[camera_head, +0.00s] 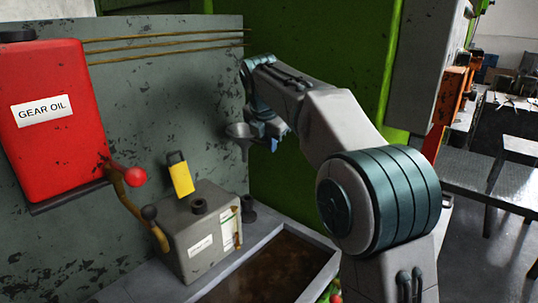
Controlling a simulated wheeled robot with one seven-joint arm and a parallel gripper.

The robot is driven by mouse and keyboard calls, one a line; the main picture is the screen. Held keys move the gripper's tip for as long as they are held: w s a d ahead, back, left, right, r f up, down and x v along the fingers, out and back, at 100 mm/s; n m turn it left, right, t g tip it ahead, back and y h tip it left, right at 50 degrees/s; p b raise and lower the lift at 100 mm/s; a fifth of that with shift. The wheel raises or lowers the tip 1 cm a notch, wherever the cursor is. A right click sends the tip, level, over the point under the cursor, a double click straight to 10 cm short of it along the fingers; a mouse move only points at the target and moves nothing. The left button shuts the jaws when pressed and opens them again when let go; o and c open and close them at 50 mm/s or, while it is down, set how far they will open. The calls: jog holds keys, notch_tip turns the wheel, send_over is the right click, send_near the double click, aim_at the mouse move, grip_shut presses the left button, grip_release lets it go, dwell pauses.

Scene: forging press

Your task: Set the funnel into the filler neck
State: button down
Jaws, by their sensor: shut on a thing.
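My gripper (258,138) is shut on a grey metal funnel (239,131) at its right side and holds it up in the air, wide mouth up and spout down. The filler neck (199,206) is a short dark ring on top of a grey box (205,240), below and left of the funnel. The funnel is apart from the neck. My arm comes in from the right; the fingertips are small and partly hidden by the wrist.
A yellow-and-black piece (180,174) stands up behind the neck. A lever with a red knob (135,177) is left of the box. A red gear oil can (45,120) hangs on the wall panel. A dark tray (260,270) lies in front; a small dark fitting (248,208) stands beside the box.

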jog(key=shift+r+p, duration=1.85)
jog(key=shift+p, duration=0.1)
